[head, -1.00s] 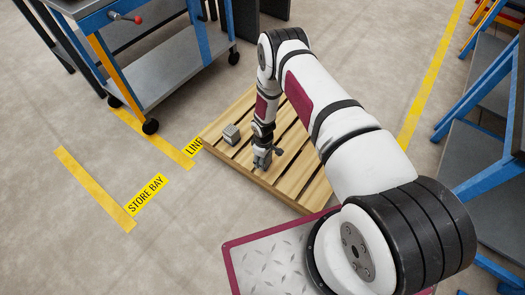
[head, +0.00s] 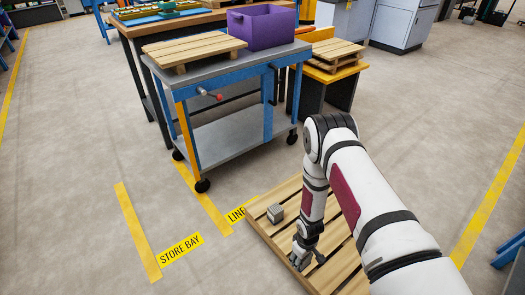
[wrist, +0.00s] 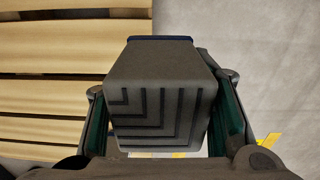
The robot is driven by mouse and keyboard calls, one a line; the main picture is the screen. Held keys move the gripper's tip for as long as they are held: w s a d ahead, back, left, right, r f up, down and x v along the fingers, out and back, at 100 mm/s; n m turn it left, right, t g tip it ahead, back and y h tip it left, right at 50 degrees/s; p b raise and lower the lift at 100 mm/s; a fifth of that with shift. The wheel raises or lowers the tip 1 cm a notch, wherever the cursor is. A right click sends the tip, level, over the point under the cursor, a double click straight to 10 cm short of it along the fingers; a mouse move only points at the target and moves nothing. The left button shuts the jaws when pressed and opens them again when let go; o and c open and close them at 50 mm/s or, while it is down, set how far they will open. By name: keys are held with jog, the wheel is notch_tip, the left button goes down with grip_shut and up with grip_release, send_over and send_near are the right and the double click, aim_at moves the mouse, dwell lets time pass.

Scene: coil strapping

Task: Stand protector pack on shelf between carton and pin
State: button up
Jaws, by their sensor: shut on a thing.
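The protector pack (wrist: 158,95), a grey block with dark nested L-shaped edges on its face, fills the middle of the wrist view. My gripper (head: 301,260) is shut on it, with a finger on either side. In the head view my gripper is low over the wooden pallet (head: 262,229), and the held pack is hard to make out there. A shelf (head: 232,131) is the lower deck of the blue-framed trolley. I cannot make out a carton or a pin on it.
Another grey block (head: 275,213) sits on the pallet left of my arm. The trolley's top holds a small pallet (head: 195,48) and a purple bin (head: 262,27). A red-knobbed handle (head: 210,94) sticks out in front. Floor around the STORE BAY label (head: 181,249) is clear.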

jog(key=w+d+r+m, duration=0.2)
jog(key=w+r+m, duration=0.15)
jog(key=r, duration=1.35)
jog(key=w+d+r+m, duration=0.15)
jog(key=w+r, duration=0.25)
jog(key=r, duration=1.2)
jog(key=s+r+m+p, duration=0.1)
jog(key=s+r+p, duration=0.3)
jog(key=r+p, duration=0.3)
jog(key=s+r+p, duration=0.4)
jog(key=r+p, duration=0.4)
jog(key=r, duration=0.5)
jog(key=s+r+m+p, duration=0.1)
jog(key=s+r+p, duration=0.3)
jog(key=r+p, duration=0.4)
jog(key=shift+a+r+m, duration=0.25)
jog(key=shift+r+m, duration=0.05)
jog(key=shift+r, duration=0.65)
